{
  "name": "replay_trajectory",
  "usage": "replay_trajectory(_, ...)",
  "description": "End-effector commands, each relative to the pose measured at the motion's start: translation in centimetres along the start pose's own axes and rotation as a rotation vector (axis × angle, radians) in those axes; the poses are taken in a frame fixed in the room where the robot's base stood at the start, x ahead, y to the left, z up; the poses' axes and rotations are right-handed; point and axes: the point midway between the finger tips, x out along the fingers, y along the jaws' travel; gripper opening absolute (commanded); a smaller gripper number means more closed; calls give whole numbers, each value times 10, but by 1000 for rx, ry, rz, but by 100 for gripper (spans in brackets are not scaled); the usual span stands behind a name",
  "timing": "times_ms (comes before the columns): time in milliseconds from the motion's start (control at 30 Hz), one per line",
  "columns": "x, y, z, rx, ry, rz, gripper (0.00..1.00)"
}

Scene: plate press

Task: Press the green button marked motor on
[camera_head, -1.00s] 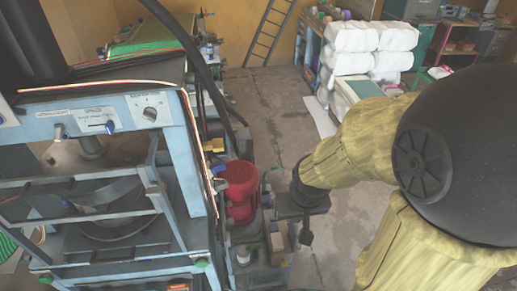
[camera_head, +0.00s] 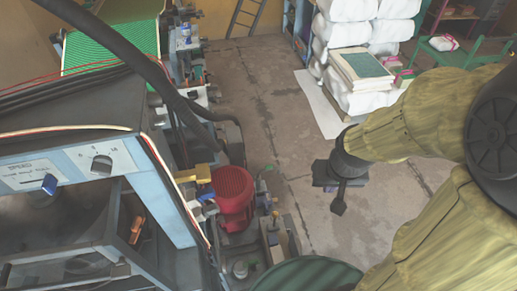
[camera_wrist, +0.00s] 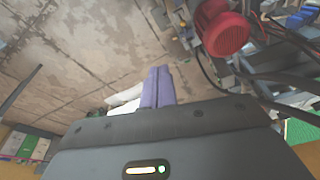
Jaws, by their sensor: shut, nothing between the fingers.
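The green button marked motor on cannot be made out in either view. The light blue press (camera_head: 100,160) stands at the left of the head view, with a dial (camera_head: 101,163) and a blue lever switch (camera_head: 49,183) on its front panel. My gripper (camera_head: 338,207) hangs over the floor to the right of the press, apart from it, pointing down. It is shut and empty. In the wrist view its closed fingers (camera_wrist: 158,88) show against the floor, with nothing between them.
A red motor (camera_head: 232,198) stands beside the press, between it and my gripper; it also shows in the wrist view (camera_wrist: 222,30). A dark green rounded thing (camera_head: 308,274) is at the bottom. White stacked bags (camera_head: 335,50) stand at the back. Floor (camera_head: 262,100) is clear between.

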Motion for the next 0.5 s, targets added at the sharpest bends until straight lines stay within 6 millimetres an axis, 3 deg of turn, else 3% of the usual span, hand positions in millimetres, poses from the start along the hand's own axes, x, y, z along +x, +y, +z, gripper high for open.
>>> replay_trajectory(500,4,0,-1,2,4,0,0)
